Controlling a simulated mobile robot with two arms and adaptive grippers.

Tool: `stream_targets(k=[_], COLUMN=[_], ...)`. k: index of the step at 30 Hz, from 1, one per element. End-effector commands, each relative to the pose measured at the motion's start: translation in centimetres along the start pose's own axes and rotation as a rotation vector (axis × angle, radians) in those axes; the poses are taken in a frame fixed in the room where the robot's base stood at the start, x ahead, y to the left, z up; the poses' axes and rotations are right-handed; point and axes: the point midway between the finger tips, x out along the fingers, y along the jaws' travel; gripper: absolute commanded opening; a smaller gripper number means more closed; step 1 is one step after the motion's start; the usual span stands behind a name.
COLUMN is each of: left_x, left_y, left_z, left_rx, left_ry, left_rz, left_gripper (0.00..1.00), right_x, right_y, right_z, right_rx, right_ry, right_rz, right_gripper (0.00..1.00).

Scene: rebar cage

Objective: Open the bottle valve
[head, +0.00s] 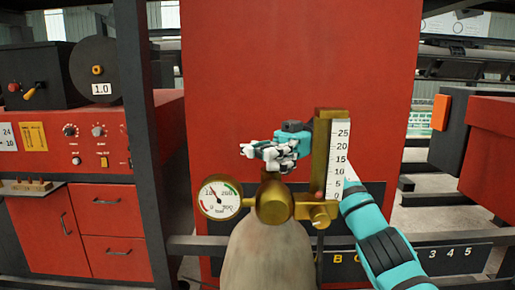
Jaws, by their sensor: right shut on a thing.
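A grey gas bottle (270,258) stands upright at the bottom middle of the head view. A brass valve and regulator body (274,203) sits on top of it. A round pressure gauge (219,199) is on its left and an upright brass flow meter (339,160) with a white 0 to 25 scale is on its right. My right gripper (268,154) is shut on the valve's top, just above the brass body. Its fingers hide the valve handle. My right arm passes behind the flow meter. My left gripper is not in view.
A large red panel (235,60) stands behind the bottle. A red machine with drawers (104,201) and a wire spool (96,69) is at the left. A dark rail (440,240) runs behind the bottle. Another red box (492,150) is at the right.

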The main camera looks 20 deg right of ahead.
Motion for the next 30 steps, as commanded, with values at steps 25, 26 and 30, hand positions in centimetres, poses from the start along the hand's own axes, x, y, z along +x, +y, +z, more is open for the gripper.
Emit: stream_targets(k=[25,26,30], left_x=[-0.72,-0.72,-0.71], left_y=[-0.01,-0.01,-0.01], left_z=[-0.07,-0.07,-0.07], left_rx=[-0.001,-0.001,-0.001], left_ry=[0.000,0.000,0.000], left_rz=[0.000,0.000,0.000], left_gripper=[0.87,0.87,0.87], right_x=[-0.08,-0.08,-0.05], right_y=[-0.26,-0.26,-0.25], right_z=[-0.23,-0.22,-0.14], right_rx=[-0.001,-0.001,-0.001], right_ry=[0.002,0.002,0.001], right_rz=[-0.069,-0.069,-0.070], right_gripper=[0.56,0.60,0.78])
